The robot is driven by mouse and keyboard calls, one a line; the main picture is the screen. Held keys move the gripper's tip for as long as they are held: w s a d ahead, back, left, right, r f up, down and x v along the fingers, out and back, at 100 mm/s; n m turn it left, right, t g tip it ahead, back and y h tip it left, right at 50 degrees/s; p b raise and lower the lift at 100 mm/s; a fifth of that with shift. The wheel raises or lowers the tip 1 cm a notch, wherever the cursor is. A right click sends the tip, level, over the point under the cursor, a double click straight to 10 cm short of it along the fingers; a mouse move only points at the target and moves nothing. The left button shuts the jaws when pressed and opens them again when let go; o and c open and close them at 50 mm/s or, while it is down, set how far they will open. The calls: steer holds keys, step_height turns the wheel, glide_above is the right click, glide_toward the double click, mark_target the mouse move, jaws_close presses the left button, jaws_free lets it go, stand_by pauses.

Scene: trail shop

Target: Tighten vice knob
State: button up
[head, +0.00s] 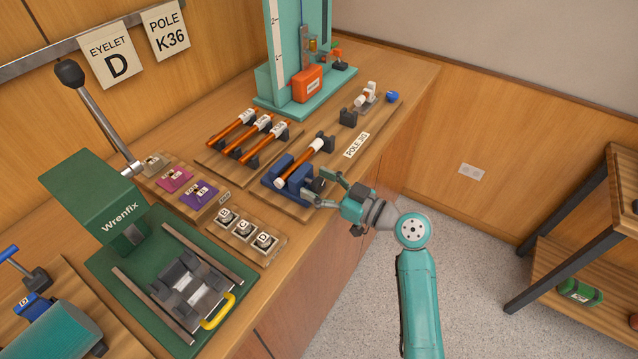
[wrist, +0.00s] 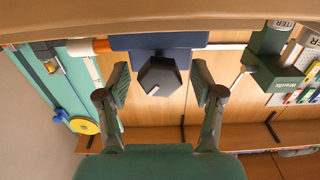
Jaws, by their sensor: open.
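The blue vice (head: 297,177) stands on a wooden board near the counter's front edge. An orange pole section (head: 300,167) with a white end lies across it. The black faceted vice knob (head: 317,185) is on the side facing my arm; it also shows in the wrist view (wrist: 158,77), with a pale mark on its face. My gripper (head: 328,189) is open at the knob. In the wrist view, its two fingers (wrist: 159,82) stand on either side of the knob, with a visible gap on both sides.
Several orange poles (head: 248,137) lie in holders behind the vice. A POLE JIG sign (head: 357,145) lies to its right. A green Wrenfix press (head: 122,215) and a tray of small dies (head: 244,237) are at left. The floor (head: 480,270) right of the counter is clear.

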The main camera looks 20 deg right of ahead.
steer(key=c, duration=1.1)
steer(key=shift+d+m, duration=0.1)
steer(key=shift+m, duration=2.3)
steer(key=shift+c, duration=0.2)
steer(key=o, duration=1.1)
steer(key=shift+o, duration=0.2)
steer(key=shift+d, duration=0.1)
steer(key=v, duration=1.2)
